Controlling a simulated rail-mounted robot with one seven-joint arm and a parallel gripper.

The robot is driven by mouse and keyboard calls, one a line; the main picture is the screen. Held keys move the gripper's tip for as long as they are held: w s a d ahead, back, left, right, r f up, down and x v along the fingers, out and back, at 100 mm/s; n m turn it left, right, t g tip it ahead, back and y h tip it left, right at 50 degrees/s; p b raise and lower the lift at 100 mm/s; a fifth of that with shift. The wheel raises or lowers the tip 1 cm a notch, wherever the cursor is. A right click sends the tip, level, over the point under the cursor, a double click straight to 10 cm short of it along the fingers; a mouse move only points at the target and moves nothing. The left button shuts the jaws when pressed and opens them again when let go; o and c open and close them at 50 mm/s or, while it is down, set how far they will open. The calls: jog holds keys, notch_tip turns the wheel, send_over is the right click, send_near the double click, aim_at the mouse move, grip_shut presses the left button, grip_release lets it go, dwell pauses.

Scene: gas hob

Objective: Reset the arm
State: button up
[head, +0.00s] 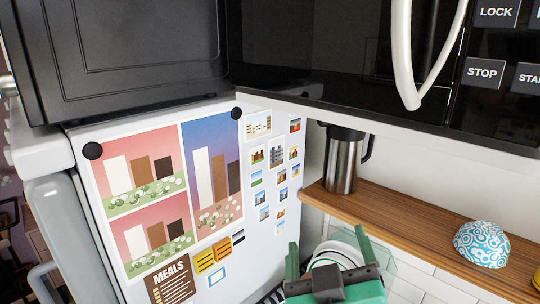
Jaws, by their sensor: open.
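My gripper (327,243) is at the bottom of the head view, right of centre. It has green fingers and a dark grey body. The two fingers stand apart, pointing up in the picture, with nothing visibly held between them. White round dishes (343,249) show behind the fingers; I cannot tell how far away they are. Most of my arm is out of view.
A white fridge (255,225) with posters stands left, a black appliance (130,55) on top. A black microwave (330,45) with a white handle hangs above. A wooden shelf (400,215) holds a steel flask (342,165) and a blue patterned bowl (482,244).

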jog(key=s+a+r+m+t+p, duration=0.1)
jog(key=s+a+r+t+p, duration=0.2)
jog(key=s+r, duration=0.3)
jog(key=s+a+r+m+t+y+p, duration=0.1)
jog(key=s+a+r, duration=0.5)
jog(key=r, duration=1)
jog(key=shift+s+r+m+t+y+p, duration=0.3)
jog(key=shift+s+m+t+p, duration=0.35)
jog(key=shift+t+p, duration=0.5)
jog(key=shift+w, duration=0.1)
